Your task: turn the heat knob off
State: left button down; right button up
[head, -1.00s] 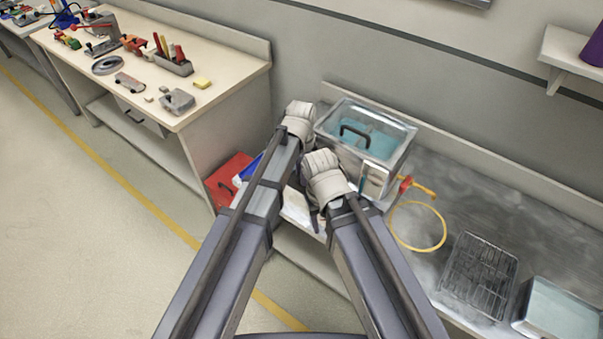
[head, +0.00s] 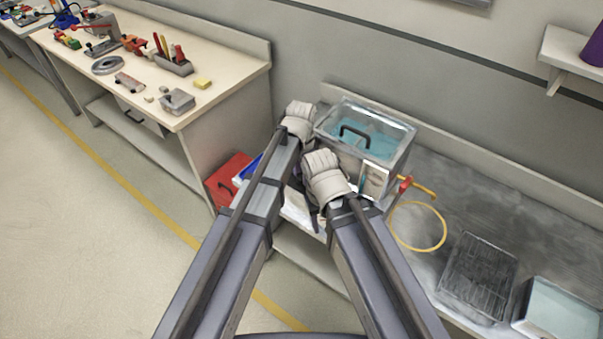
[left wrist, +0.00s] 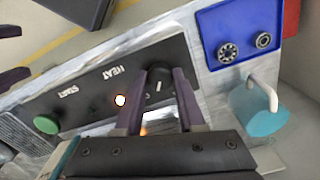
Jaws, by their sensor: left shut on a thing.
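The heat knob (left wrist: 159,76) is a dark round knob with a pale pointer mark, on a black panel (left wrist: 83,88) lettered HEAT and START in the left wrist view. My left gripper (left wrist: 160,88) has its two fingers on either side of the knob and is shut on it. A small lamp (left wrist: 120,100) glows beside the knob. A green button (left wrist: 46,124) sits near START. In the head view, the left wrist (head: 298,120) is by the glassy water tank (head: 365,138), and the knob is hidden. Two separated fingers of my right gripper (left wrist: 11,55) show at the left wrist view's edge.
A blue tray (left wrist: 210,18) with two metal parts and a teal cup (left wrist: 258,108) are close to the panel. On the bench are a yellow hose loop (head: 444,232), a wire rack (head: 478,270) and a shallow pan (head: 560,312). A red box (head: 228,177) is left of my arms.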

pick_arm(q)
jog(key=n, duration=0.5)
jog(key=shift+n, duration=2.6)
jog(key=c, duration=0.5)
grip_release()
jog(key=shift+r, duration=0.1)
notch_tip(320, 180, up, 8)
jog(key=p, duration=0.8)
jog(key=shift+f, duration=0.2)
